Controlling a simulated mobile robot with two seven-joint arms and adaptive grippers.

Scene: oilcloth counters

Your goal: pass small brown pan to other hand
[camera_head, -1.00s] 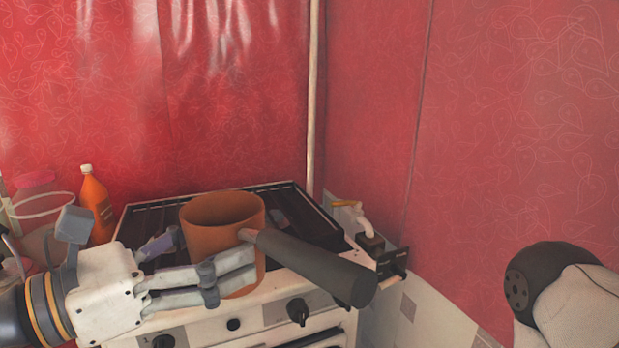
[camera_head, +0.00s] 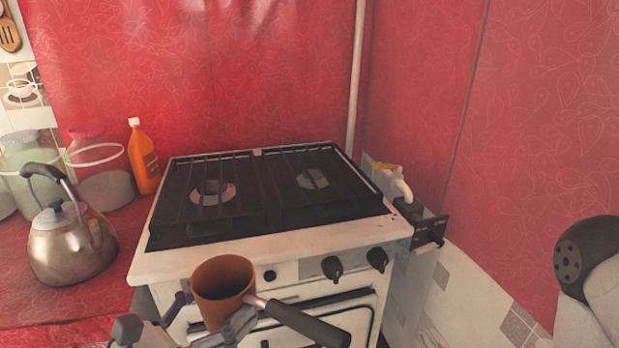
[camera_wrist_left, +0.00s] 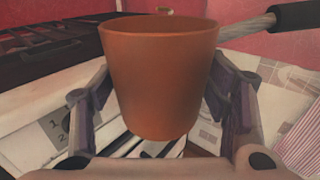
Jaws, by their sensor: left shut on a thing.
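The small brown pan (camera_head: 224,283) is upright in front of the stove, low in the head view, with its dark handle (camera_head: 308,326) pointing right and toward me. My left gripper (camera_head: 212,318) is shut on the pan's body. In the left wrist view the pan (camera_wrist_left: 160,80) sits between the two fingers of the left gripper (camera_wrist_left: 162,115), and its handle (camera_wrist_left: 294,15) shows at the upper right. My right gripper is not in view; only a part of my right arm shows at the right edge.
A white stove (camera_head: 255,254) with a black grate (camera_head: 262,199) stands behind the pan, its top clear. A metal kettle (camera_head: 72,245), an orange bottle (camera_head: 143,160) and glass jars stand on the red counter (camera_head: 40,300) at left. A red-covered wall (camera_head: 560,130) bounds the right.

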